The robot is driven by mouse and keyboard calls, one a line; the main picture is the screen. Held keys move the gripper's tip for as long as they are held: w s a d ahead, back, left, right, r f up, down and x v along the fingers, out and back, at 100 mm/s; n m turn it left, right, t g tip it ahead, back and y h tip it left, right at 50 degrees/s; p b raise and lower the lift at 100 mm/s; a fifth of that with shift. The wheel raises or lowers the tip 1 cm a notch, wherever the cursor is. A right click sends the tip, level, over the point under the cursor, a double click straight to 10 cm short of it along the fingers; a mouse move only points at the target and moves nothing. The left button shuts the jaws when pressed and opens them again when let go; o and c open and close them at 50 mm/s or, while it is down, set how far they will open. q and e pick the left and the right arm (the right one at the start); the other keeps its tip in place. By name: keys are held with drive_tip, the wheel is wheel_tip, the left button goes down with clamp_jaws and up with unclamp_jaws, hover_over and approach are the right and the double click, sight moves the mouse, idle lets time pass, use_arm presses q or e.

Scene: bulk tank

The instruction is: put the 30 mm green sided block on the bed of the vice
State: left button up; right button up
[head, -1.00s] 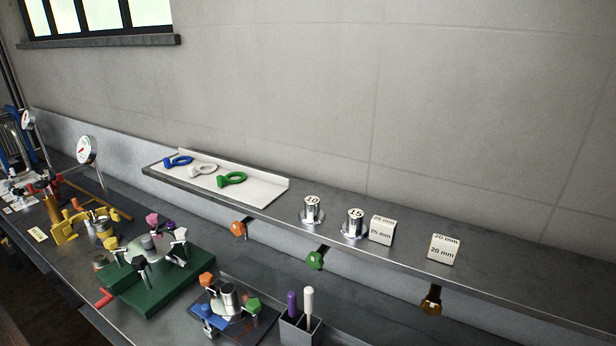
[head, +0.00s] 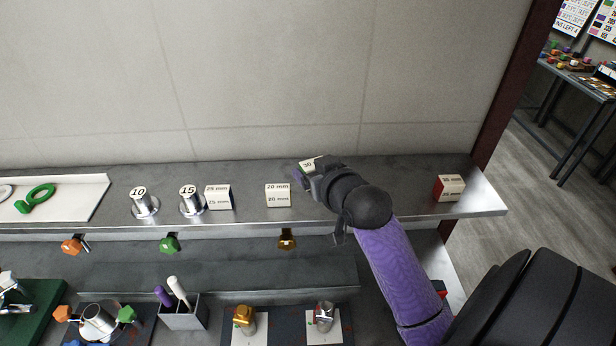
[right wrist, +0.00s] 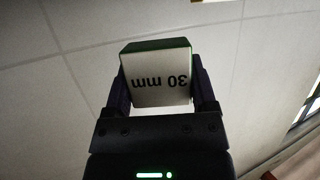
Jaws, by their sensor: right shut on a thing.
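My right gripper (head: 308,175) is over the shelf and shut on the 30 mm green sided block (head: 308,163). In the right wrist view the block (right wrist: 158,80) sits between the two fingers (right wrist: 162,95). Its white face reads "30 mm" upside down and its far side is green. In the head view the gripper hides most of the block, so I cannot tell whether it touches the shelf. My left gripper is not in view.
The shelf (head: 400,203) also carries a 20 mm block (head: 278,196), a 25 mm block (head: 218,198), cylinders marked 10 (head: 140,203) and 15 (head: 189,203), and a red sided block (head: 449,188). Coloured knobs hang below its front edge. Fixtures stand on the lower bench.

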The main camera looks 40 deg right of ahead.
drive_tip(key=w+d, duration=0.1)
drive_tip(key=w, duration=0.1)
drive_tip(key=w+d, duration=0.2)
drive_tip(key=shift+w+d+f, duration=0.1)
drive_tip(key=shift+w+f, duration=0.05)
drive_tip(key=shift+f, duration=0.05)
wheel_tip(320, 180, down, 6)
drive_tip(key=shift+f+b, duration=0.25)
drive_tip(key=shift+b, duration=0.25)
drive_tip(key=shift+w+d+f, duration=0.1)
drive_tip(key=shift+w+d, duration=0.05)
drive_tip(key=shift+w, duration=0.1)
drive_tip(key=shift+f, duration=0.1)
